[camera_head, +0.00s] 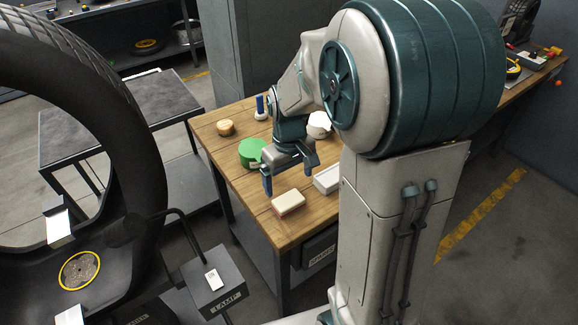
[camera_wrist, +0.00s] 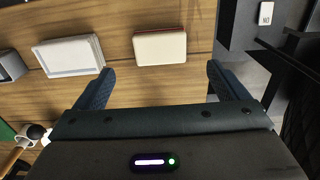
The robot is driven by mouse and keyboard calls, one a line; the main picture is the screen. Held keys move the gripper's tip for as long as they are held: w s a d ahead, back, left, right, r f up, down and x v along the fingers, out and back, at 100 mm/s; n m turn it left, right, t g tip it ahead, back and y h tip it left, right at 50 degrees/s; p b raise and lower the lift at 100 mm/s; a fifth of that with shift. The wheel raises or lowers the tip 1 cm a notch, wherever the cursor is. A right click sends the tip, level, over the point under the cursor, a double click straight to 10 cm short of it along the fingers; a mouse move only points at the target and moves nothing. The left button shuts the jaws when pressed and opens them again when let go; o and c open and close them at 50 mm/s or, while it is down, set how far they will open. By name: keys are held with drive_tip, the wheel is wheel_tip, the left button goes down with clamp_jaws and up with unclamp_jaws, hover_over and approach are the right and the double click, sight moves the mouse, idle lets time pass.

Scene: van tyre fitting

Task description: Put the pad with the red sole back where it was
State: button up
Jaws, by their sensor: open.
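The pad (camera_head: 288,201) is a small cream-white block with a thin red layer along its lower edge. It lies flat on the wooden bench top (camera_head: 240,192) near the front edge. It also shows in the wrist view (camera_wrist: 160,46), upper middle, with a red edge. My gripper (camera_head: 290,176) is open above the bench, just behind the pad in the head view. In the wrist view my gripper (camera_wrist: 160,70) has its two fingers wide apart and nothing between them. The pad appears beyond the fingertips, roughly centred between them, and is not held.
A white tray-like box (camera_head: 327,179) lies right of the pad. A green round object (camera_head: 251,151), a tan round block (camera_head: 225,128) and a blue-handled item (camera_head: 261,107) stand farther back. A large tyre (camera_head: 140,150) and a LAMP box (camera_head: 212,280) stand left of the bench.

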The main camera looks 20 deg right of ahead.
drive_tip(key=s+r+m+t, duration=0.3)
drive_tip(key=s+r, duration=0.5)
drive_tip(key=s, duration=0.6)
drive_tip(key=shift+m, duration=0.3)
